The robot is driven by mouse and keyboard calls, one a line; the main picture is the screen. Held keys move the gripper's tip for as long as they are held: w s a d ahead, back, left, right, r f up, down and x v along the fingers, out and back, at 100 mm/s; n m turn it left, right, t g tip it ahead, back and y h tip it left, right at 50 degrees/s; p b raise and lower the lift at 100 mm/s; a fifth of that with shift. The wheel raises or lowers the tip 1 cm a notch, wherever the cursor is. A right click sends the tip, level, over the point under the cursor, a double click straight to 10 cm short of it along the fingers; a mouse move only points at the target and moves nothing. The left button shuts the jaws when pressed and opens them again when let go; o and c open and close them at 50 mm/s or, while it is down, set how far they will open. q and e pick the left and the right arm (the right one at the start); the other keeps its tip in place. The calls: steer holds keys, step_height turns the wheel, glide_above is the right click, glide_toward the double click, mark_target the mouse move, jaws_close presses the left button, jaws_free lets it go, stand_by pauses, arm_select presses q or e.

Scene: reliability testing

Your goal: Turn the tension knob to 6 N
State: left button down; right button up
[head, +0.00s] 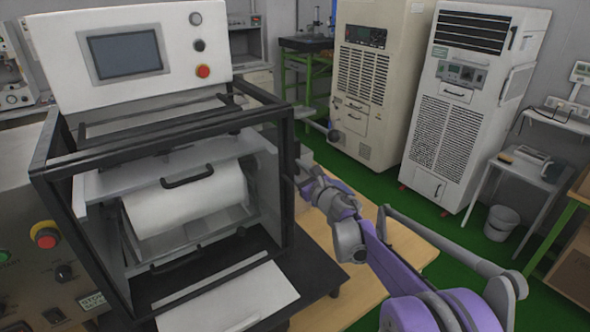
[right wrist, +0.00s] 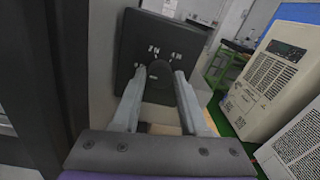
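The tension knob (right wrist: 160,73) is a dark round knob on a black square panel (right wrist: 128,40) with small white markings around it. The markings are too small to read surely, and so is the knob's setting. My right gripper (right wrist: 160,72) has one grey finger on each side of the knob, very close to it. I cannot tell whether both fingers touch it. In the head view my right gripper (head: 299,172) is at the right side of the black-framed test machine (head: 158,192), whose frame hides the knob. My left gripper is not in view.
A white control box with a screen (head: 126,54) tops the machine. A grey panel with a red button (head: 46,236) stands at left. A wooden table (head: 388,262) lies under my right arm. Two tall cabinets (head: 366,80) (head: 470,100) stand behind on the green floor.

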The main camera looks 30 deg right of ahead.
jaws_close()
steer(key=shift+m, duration=0.4)
steer(key=m+b, duration=0.3)
steer(key=m, duration=1.2)
steer(key=m+y+b, duration=0.1)
steer(key=m+b, duration=0.2)
steer(key=m, duration=1.1)
steer(key=shift+d+m+y, duration=0.1)
steer(key=shift+m+y, duration=0.2)
steer(key=shift+m, duration=0.1)
steer(key=m, duration=0.4)
steer(key=shift+b, duration=0.35)
